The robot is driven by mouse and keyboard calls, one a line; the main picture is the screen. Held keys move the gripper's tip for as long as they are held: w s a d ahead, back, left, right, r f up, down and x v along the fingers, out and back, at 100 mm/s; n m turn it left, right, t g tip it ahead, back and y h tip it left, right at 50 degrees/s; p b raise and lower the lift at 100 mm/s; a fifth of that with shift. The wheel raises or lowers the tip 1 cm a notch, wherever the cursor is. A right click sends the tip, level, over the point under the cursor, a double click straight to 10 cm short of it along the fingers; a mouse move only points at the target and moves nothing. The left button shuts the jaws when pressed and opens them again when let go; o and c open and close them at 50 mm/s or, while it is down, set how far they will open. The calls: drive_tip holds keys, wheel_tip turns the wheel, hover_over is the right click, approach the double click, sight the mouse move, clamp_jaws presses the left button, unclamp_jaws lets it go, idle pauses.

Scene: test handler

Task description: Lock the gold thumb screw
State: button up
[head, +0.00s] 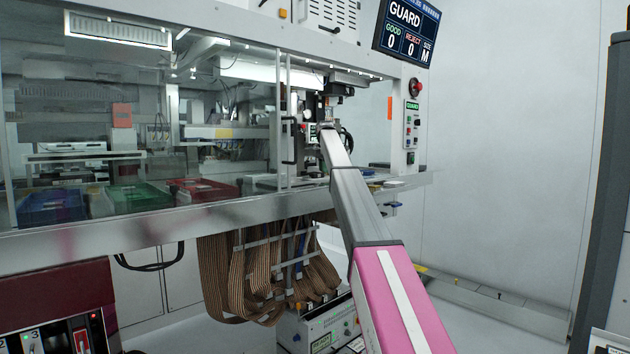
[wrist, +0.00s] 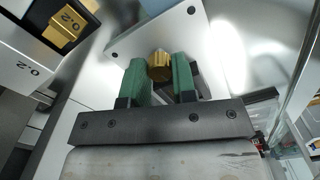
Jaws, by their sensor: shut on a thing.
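The gold thumb screw (wrist: 159,66) shows in the wrist view as a short ribbed gold knob on a light metal plate (wrist: 195,35). My gripper (wrist: 160,76) has green fingers, one on each side of the knob, and is shut on it. The lower side of the knob and its seat are partly hidden between the fingers. In the head view my arm reaches into the open right part of the machine, and the screw and fingertips cannot be made out there.
A clear panel (wrist: 298,85) runs along the right. In the head view, a glass guard (head: 235,120) covers the machine's left, and a control panel (head: 411,125) is right of the opening.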

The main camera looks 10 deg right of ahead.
idle(0.3)
drive_tip(key=shift+m, duration=0.9)
drive_tip(key=o, duration=0.5)
drive_tip(key=shift+r, duration=2.5)
